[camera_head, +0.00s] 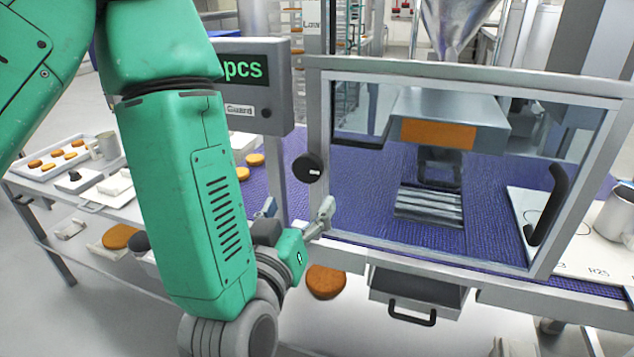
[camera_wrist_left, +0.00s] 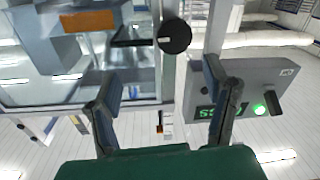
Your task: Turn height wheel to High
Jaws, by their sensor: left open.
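A round black knob with a small white mark, probably the height wheel (camera_head: 308,168), sits on the grey post at the left edge of the clear guard door. It also shows in the left wrist view (camera_wrist_left: 175,36), beyond the fingertips. My right gripper is out of view.
The framed guard door (camera_head: 470,78) with a black handle (camera_head: 547,205) closes off the machine. A grey display box (camera_head: 258,105) reading "pcs" is left of the post. A purple conveyor belt (camera_head: 365,190) runs behind. A drawer (camera_head: 415,290) hangs below.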

